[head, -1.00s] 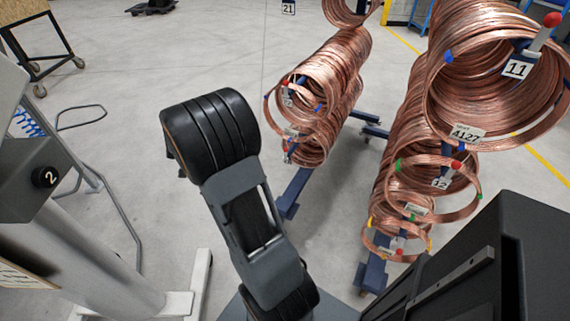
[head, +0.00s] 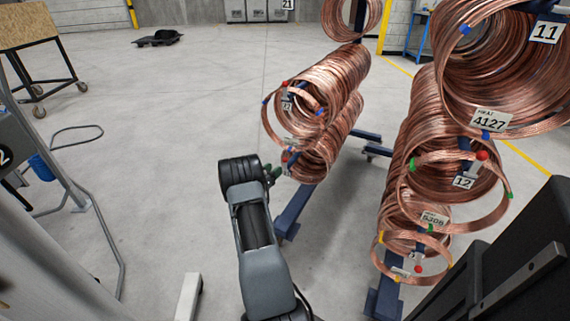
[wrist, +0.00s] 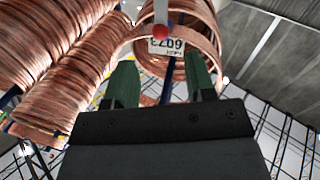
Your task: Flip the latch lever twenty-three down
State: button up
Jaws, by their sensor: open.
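The left rack of copper coils (head: 330,150) stands ahead of my arm in the head view. Its lowest front has a small pale tag and a red spot (head: 286,158), too small to read; lever twenty-three cannot be confirmed. My gripper (head: 273,173) is partly hidden behind my black wrist, near the lower left coils. In the wrist view my gripper (wrist: 163,88) is open and empty, its two green fingers apart. Beyond the fingertips, a pale lever with a red knob (wrist: 162,32) hangs before a coil with an upside-down tag (wrist: 166,46). The lever appears apart from the fingers.
The right rack of coils (head: 440,160), tagged 11 and 12, stands close to the right of my arm. Blue rack feet (head: 296,211) lie on the floor. A wheeled cart (head: 35,55) is far left. The floor between is clear.

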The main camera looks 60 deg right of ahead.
aim_at(284, 161)
jog(key=d, duration=0.2)
jog(key=d+b, duration=0.1)
jog(key=d, duration=0.2)
jog(key=s+d+b, duration=0.1)
jog(key=d, duration=0.2)
jog(key=shift+d, duration=0.25)
jog(key=shift+c, duration=0.3)
